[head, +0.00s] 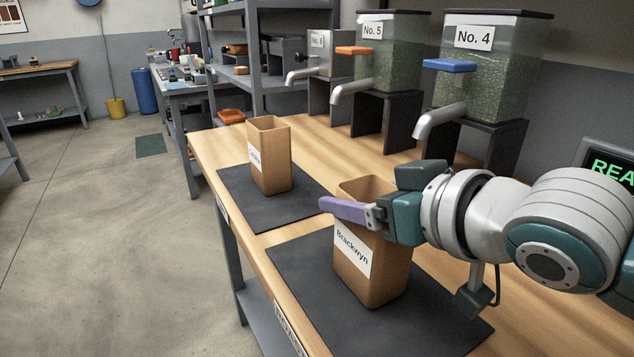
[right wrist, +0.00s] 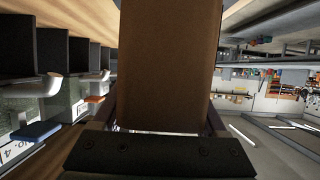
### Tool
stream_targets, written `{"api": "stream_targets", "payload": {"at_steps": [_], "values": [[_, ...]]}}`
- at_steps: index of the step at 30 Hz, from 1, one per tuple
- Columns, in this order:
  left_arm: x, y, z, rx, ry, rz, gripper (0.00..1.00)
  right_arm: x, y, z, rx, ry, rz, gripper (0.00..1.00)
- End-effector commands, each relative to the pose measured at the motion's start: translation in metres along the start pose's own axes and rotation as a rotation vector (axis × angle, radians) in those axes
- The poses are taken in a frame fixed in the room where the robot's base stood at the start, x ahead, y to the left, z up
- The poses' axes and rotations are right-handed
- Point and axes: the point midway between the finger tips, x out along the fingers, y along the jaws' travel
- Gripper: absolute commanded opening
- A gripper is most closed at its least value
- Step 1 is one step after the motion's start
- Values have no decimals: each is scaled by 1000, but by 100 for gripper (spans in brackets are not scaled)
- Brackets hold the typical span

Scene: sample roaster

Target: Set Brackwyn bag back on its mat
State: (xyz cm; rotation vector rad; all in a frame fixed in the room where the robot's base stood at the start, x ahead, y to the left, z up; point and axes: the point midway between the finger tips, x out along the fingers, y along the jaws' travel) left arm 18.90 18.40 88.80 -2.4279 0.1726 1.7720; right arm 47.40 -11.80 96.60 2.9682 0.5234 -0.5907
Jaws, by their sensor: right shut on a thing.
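The Brackwyn bag (head: 372,275) is a brown, open-topped, upright bag with a white label. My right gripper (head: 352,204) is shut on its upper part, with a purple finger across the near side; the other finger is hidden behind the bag. The bag's bottom is over the nearer dark mat (head: 300,285); I cannot tell whether it touches it. In the right wrist view the bag (right wrist: 168,60) fills the middle between the fingers. My left gripper is not in view.
Another brown bag (head: 270,165) stands on the farther dark mat (head: 237,195). Dispensers No. 5 (head: 388,55) and No. 4 (head: 490,75), with spouts, line the back of the wooden table (head: 215,147). A screen (head: 610,170) is at the right edge.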

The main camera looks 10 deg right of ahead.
Motion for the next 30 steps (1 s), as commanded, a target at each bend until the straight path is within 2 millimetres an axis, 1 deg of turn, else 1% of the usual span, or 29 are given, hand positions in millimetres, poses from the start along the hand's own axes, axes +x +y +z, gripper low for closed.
{"api": "stream_targets", "payload": {"at_steps": [4,8,9,15,21,24,26,29,30], "values": [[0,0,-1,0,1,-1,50,0,0,-1,0,1,0,8],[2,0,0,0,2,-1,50,1,0,2,0,1,0,8],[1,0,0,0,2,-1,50,1,0,2,0,1,0,78],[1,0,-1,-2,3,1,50,1,0,2,0,0,0,100],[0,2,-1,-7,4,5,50,1,0,2,0,0,0,100],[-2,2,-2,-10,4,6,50,-1,0,-3,-1,1,1,100],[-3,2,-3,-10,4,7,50,-6,0,-1,0,-2,1,100],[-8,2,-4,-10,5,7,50,-22,0,-2,1,-2,0,100],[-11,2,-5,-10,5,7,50,-30,0,-2,0,-2,-1,100]]}}
